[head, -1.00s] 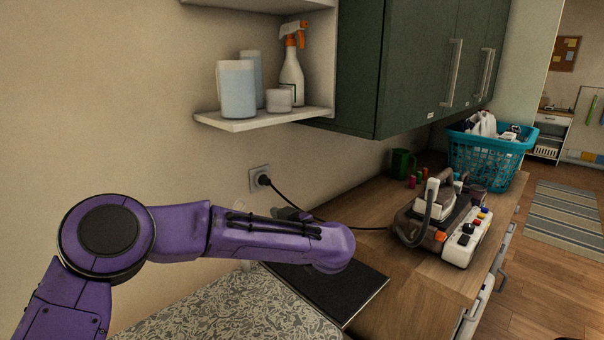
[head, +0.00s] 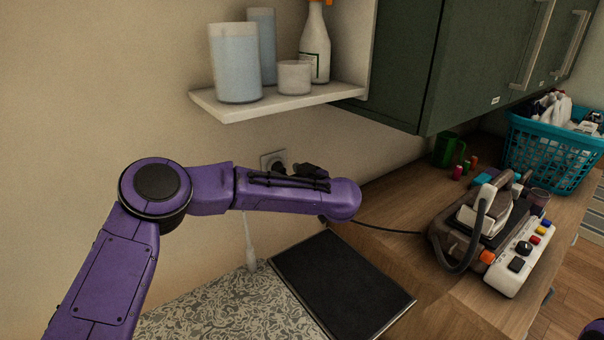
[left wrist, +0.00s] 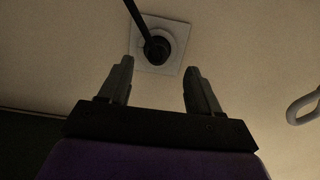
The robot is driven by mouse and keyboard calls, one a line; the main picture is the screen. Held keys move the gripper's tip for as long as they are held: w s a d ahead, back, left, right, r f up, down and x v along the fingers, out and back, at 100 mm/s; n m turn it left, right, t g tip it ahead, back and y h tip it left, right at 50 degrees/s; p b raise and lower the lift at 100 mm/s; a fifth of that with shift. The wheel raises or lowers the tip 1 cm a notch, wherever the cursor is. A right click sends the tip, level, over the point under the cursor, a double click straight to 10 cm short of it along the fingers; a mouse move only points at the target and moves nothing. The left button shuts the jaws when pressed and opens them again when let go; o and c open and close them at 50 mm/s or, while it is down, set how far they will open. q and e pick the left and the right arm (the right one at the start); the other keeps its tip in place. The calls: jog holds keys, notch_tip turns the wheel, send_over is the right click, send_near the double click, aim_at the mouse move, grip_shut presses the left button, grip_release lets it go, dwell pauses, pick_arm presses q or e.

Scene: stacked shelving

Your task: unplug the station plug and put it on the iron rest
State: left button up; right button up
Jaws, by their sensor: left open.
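The black station plug (head: 277,168) sits in a pale wall socket (head: 266,159). In the left wrist view the plug (left wrist: 157,47) shows in its square plate, its cord rising toward the top edge. My left gripper (left wrist: 160,66) is open and empty, its fingertips either side of and just below the plug. In the head view this gripper (head: 311,171) is partly hidden behind my forearm. The cord (head: 375,228) runs to the ironing station (head: 490,240), which carries a white iron. A flat black pad (head: 340,285), apparently the iron rest, lies bare on the counter.
A shelf (head: 285,101) with containers and a spray bottle overhangs the socket. Green cabinets (head: 470,60) hang at the right. A patterned surface (head: 225,305) lies left of the pad. A green mug (head: 447,150) and teal basket (head: 555,150) stand farther back.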

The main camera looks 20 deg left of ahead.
aim_at(283, 170)
pick_arm(q)
jog(key=x, duration=0.3)
jog(key=shift+w+f+p, duration=0.25)
jog(key=shift+w+p, duration=0.1)
jog(key=shift+w, duration=0.1)
jog(key=shift+s+a+r, duration=0.1)
jog(key=shift+s+r, duration=0.1)
jog(key=shift+s, duration=0.05)
jog(key=shift+w+f, duration=0.15)
jog(key=c, duration=1.1)
jog(key=shift+c, duration=0.2)
grip_shut()
